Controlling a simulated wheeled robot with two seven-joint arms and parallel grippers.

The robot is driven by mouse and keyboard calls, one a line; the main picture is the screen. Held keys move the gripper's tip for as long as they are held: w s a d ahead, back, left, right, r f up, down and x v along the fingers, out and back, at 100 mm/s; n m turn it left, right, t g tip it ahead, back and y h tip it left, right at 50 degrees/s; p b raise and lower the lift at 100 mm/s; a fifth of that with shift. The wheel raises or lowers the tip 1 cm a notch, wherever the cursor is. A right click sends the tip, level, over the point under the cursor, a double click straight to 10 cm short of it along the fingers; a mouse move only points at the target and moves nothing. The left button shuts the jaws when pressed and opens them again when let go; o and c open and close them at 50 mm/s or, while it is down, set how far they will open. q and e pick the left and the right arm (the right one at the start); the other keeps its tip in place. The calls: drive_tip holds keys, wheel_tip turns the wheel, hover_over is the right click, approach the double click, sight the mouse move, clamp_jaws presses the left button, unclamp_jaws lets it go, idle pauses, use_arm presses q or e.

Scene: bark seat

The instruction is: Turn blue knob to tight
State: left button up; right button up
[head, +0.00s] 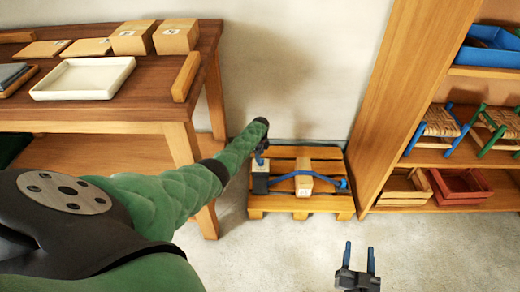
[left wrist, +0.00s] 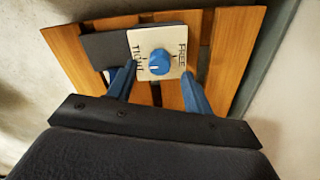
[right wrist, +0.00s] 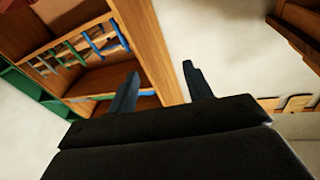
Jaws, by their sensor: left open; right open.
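The blue knob (left wrist: 160,62) sits on a pale square plate (left wrist: 146,42) in the left wrist view. The plate reads TIGHT at its left and FREE at its right. The knob carries a small pale mark, too small to read surely. My left gripper (left wrist: 158,68) is open, one blue finger on each side of the knob; I cannot tell whether they touch it. In the head view my left gripper (head: 262,153) is over the dark box (head: 260,185) that bears the plate. My right gripper (head: 358,250) is open and empty above the floor.
A wooden pallet (head: 300,204) carries the dark box, a pale block (head: 304,178) and a blue strap (head: 325,182) over it. A table (head: 150,95) stands left, a wooden shelf (head: 405,90) right. The floor in front is clear.

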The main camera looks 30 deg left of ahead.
use_arm(q)
wheel_tip(320, 180, up, 3)
drive_tip(key=shift+r+p, duration=0.15)
drive_tip(key=shift+p, duration=0.4)
drive_tip(key=shift+r, duration=0.2)
use_arm(e)
drive_tip(key=s+f+g, duration=0.2)
drive_tip(key=f, duration=0.5)
drive_tip(key=s+f+g+h, duration=0.1)
drive_tip(key=s+f+g, duration=0.2)
drive_tip(key=f, duration=0.5)
drive_tip(key=shift+d, duration=0.15)
